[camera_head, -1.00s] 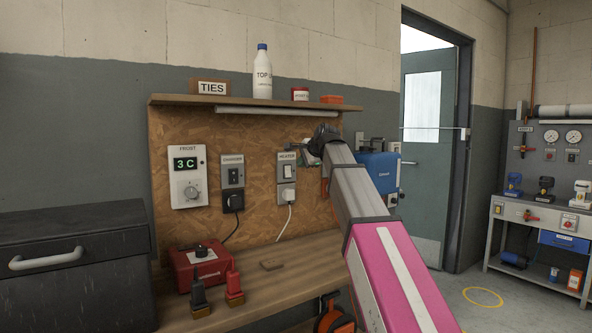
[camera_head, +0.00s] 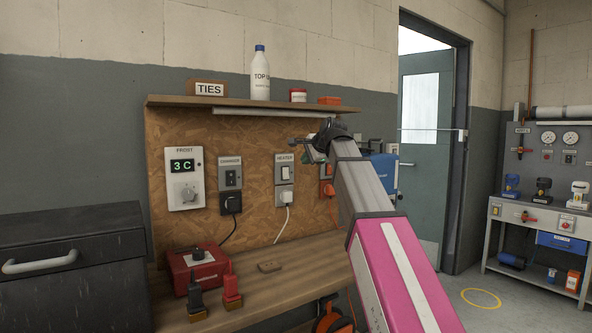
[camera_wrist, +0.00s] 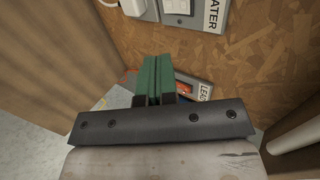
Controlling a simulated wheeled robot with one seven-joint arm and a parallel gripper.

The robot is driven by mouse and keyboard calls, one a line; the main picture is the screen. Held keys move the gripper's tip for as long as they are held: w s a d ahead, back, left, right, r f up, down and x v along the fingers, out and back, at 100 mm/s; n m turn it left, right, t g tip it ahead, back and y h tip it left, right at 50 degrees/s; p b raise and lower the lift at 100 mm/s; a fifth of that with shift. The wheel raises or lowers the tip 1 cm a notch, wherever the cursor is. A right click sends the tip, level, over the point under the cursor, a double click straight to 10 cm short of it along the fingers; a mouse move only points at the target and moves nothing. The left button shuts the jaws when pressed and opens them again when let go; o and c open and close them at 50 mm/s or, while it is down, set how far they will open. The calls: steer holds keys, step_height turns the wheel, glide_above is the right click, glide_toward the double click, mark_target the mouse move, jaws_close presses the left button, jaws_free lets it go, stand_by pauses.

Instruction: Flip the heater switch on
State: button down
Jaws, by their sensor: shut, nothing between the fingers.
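The heater switch (camera_head: 286,173) is a white rocker on a grey plate under a HEATER label, on the chipboard panel. A socket with a white plug (camera_head: 286,195) sits just below it. My gripper (camera_head: 293,142) is above and slightly right of the switch, in front of the panel, apart from it. In the wrist view its green fingers (camera_wrist: 157,78) are together with nothing between them. There the heater plate (camera_wrist: 178,8) is at the top edge, cut off. I cannot tell the switch's position.
A shelf (camera_head: 250,103) with a bottle, boxes and a tin is just above my gripper. The charger switch (camera_head: 230,174) and frost thermostat (camera_head: 185,178) are to the left. An orange-cabled socket (camera_head: 327,188) is to the right. A red box (camera_head: 198,268) stands on the bench.

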mark_target(287, 177)
steer(key=shift+d+f, duration=0.15)
steer(key=shift+f, duration=0.35)
steer(key=x, duration=0.8)
steer(key=r+x, duration=0.1)
steer(key=x, duration=0.3)
steer(key=shift+w+a+f, duration=0.1)
steer(key=shift+w+a, duration=0.25)
steer(key=shift+w, duration=0.1)
steer(key=shift+w+a+f, duration=0.1)
steer(key=shift+w+a, duration=0.25)
steer(key=shift+w, duration=0.1)
steer(key=shift+w+a+f, duration=0.1)
steer(key=shift+w+a, duration=0.05)
steer(key=shift+w, duration=0.05)
steer(key=shift+s, duration=0.1)
